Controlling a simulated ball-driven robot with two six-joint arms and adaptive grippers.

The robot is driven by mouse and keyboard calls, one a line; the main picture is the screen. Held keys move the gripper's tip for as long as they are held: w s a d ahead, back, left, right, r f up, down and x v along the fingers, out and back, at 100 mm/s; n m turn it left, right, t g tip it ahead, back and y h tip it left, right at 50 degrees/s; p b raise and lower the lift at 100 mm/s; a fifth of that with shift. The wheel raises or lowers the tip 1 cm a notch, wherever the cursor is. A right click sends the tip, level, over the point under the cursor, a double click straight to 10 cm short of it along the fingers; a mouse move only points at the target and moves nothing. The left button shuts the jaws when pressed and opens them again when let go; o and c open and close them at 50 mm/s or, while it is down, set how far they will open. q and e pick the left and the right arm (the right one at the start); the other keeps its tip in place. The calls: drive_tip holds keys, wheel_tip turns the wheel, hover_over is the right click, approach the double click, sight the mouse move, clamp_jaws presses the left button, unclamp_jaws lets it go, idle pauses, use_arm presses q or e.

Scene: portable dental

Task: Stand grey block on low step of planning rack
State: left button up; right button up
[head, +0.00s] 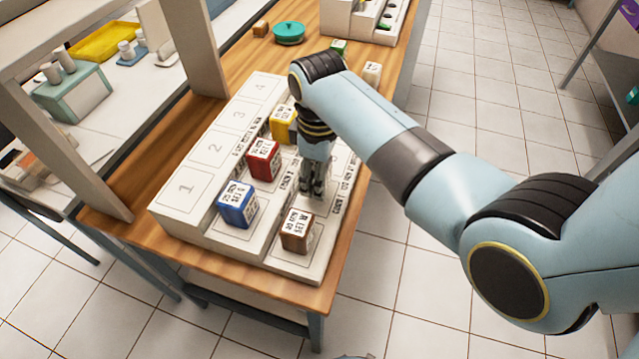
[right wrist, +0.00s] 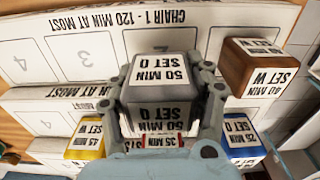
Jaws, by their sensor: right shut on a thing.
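The planning rack (head: 190,222) is a white stepped block on the wooden table. My right gripper (head: 314,188) points down over its low step, behind the brown block. In the right wrist view, my right gripper (right wrist: 166,105) is shut on the grey block (right wrist: 160,90), labelled 50 MIN SET O, with a finger on each side. The block appears upright over the low step (right wrist: 95,48), beside the brown block. I cannot tell whether it touches the step. In the head view the gripper and arm hide most of it. My left gripper is not in view.
The brown block (head: 297,230) stands on the low step's near end. Blue (head: 237,204), red (head: 263,160) and yellow (head: 283,122) blocks stand on the middle step. The numbered high step (head: 214,150) is empty.

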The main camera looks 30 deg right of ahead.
drive_tip(key=shift+f, duration=1.75)
drive_tip(key=shift+s+f, duration=0.1)
drive_tip(key=shift+f, duration=0.05)
drive_tip(key=o, duration=1.2)
wheel_tip(320, 180, up, 12)
drive_tip(key=shift+r+p, duration=0.15)
drive_tip(key=shift+p, duration=0.2)
